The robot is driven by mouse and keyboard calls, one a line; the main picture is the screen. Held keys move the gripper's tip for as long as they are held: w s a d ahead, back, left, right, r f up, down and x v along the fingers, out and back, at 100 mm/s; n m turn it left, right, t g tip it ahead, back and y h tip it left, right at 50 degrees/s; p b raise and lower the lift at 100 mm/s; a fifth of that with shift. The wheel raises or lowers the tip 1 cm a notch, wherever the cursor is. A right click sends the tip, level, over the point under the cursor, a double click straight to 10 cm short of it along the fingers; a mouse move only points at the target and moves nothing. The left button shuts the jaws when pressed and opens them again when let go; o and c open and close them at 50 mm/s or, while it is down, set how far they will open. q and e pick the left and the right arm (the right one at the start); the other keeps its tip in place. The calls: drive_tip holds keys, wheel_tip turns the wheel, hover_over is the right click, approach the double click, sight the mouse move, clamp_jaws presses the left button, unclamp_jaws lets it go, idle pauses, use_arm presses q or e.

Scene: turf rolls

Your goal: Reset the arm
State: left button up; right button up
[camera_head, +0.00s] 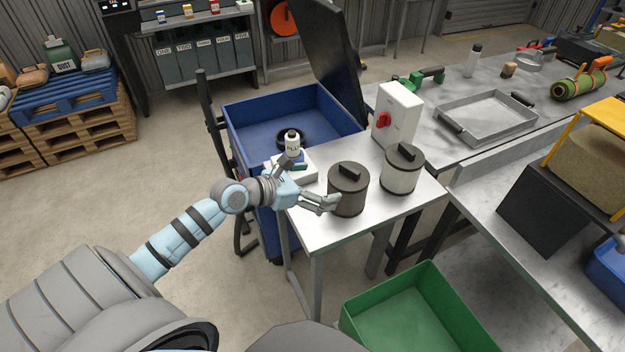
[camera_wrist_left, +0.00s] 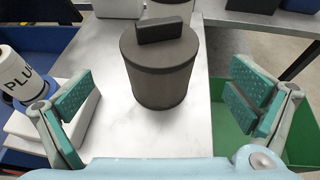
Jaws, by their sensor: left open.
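My left arm reaches in from the left in the head view, with its left gripper (camera_head: 325,203) over the front left part of the small metal table (camera_head: 320,236). The gripper is open and empty. In the left wrist view its two green-padded fingers (camera_wrist_left: 165,105) are spread wide. A dark lidded canister (camera_head: 348,190) stands just beyond the fingertips; it also shows upright between the fingers in the left wrist view (camera_wrist_left: 160,75). I cannot tell whether a finger touches it. My right gripper is in neither view.
A lighter canister (camera_head: 402,170) and a white box with a red knob (camera_head: 396,116) stand behind. A white bottle (camera_head: 292,142) is near the wrist. A blue bin (camera_head: 250,108) lies left, a green bin (camera_head: 405,310) below. A metal tray (camera_head: 490,118) is on the back bench.

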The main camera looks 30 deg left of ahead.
use_arm(q)
drive_tip(key=shift+v, duration=1.05)
